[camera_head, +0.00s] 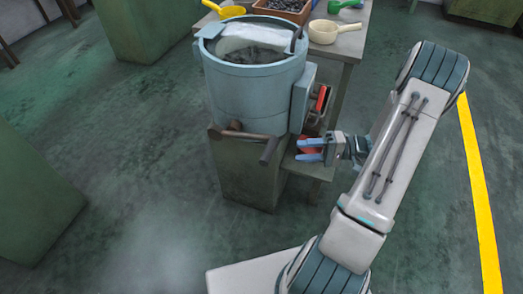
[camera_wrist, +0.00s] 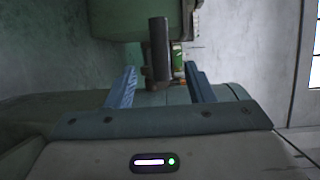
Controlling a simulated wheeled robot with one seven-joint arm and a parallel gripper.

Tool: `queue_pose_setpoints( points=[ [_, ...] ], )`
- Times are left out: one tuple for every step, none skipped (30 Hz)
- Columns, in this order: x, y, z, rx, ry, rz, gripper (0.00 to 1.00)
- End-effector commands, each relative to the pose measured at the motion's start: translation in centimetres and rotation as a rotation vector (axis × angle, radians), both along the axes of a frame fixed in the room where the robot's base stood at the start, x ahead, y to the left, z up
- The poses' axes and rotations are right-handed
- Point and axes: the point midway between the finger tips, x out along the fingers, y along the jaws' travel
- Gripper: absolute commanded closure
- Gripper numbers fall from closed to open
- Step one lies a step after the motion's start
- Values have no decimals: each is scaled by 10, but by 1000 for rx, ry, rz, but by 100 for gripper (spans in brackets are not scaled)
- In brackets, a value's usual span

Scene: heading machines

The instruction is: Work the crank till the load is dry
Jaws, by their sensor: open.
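A blue-grey drum (camera_head: 253,92) stands open-topped on a green pedestal. Dark, grainy matter, perhaps the load (camera_head: 255,53), lies inside under a pale sheet; whether it is wet I cannot tell. A brown crank (camera_head: 238,134) is low on the drum's front, with its dark grip (camera_head: 269,150) at the right end. My gripper (camera_head: 297,149) is open and empty, just right of the grip, with its blue fingers pointing left. In the wrist view the upright dark grip (camera_wrist: 159,48) appears between and beyond the finger tips (camera_wrist: 160,76); contact is not visible.
A table (camera_head: 350,45) behind holds a crate (camera_head: 284,10) of dark pieces, a cream scoop (camera_head: 324,31), a yellow scoop (camera_head: 231,11) and a green scoop (camera_head: 340,5).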

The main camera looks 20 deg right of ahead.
Motion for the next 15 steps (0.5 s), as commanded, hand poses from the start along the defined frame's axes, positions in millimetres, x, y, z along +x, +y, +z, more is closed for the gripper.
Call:
queue_pose_setpoints(
  points=[
    [2,8,0,1,1,4,51],
    [2,13,0,1,1,5,51],
    [4,21,-1,0,1,7,51],
    [5,27,-1,0,1,7,51],
    [7,33,-2,0,1,7,51],
    [9,42,-2,1,2,7,51],
    [10,48,-3,0,3,7,51],
    [12,54,-3,0,3,7,51],
    [14,63,-4,1,2,7,51],
    [15,69,-4,0,3,8,51],
    [16,75,-4,-1,4,7,51],
    [19,83,-5,0,3,8,51],
    [20,88,-5,0,3,6,51],
    [21,93,-6,-1,4,6,51],
    [22,100,-6,-1,4,7,51]
  ],
)
